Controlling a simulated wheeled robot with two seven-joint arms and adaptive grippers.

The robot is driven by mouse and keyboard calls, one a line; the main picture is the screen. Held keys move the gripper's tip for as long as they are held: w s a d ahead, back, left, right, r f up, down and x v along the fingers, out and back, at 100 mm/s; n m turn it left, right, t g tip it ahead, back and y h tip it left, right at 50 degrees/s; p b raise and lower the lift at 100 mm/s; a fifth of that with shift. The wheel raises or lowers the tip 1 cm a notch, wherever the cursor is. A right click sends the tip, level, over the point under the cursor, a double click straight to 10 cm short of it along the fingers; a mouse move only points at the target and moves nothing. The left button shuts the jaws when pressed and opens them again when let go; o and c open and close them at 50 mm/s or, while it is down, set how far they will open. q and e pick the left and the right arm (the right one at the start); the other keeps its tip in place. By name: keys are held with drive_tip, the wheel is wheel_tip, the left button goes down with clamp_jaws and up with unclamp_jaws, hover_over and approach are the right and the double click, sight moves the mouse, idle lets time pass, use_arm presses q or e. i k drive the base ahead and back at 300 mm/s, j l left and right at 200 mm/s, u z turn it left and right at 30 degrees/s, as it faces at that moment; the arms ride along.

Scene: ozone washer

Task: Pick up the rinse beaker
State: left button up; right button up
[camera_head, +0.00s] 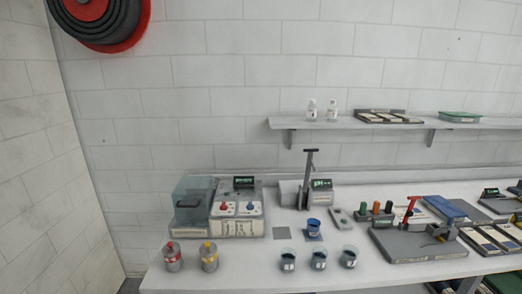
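Three clear beakers with dark contents and small pale labels stand in a row near the front edge of the bench: a left one (288,261), a middle one (319,260) and a right one (348,258). A blue cup-like vessel (314,226) stands behind them on a dark blue pad. The labels are too small to read, so I cannot tell which vessel is the rinse beaker. Neither of my grippers is in the head view.
A machine with a translucent tank (193,200) and knobbed panel (238,222) stands left on the white bench (250,272). Two canisters, red-marked (172,257) and yellow-marked (209,257), stand before it. A post device (308,185) rises behind. Trays and tools crowd the right.

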sight(313, 224)
drive_tip(key=i+l, duration=0.1)
drive_tip(key=l, duration=0.4)
drive_tip(key=i+l, duration=0.15)
drive_tip(key=l, duration=0.3)
drive_tip(key=i+l+u, duration=0.1)
drive_tip(key=l, duration=0.4)
drive_tip(key=i+l, duration=0.15)
drive_tip(key=l, duration=0.35)
drive_tip(key=i+l, duration=0.1)
drive_tip(key=l, duration=0.4)
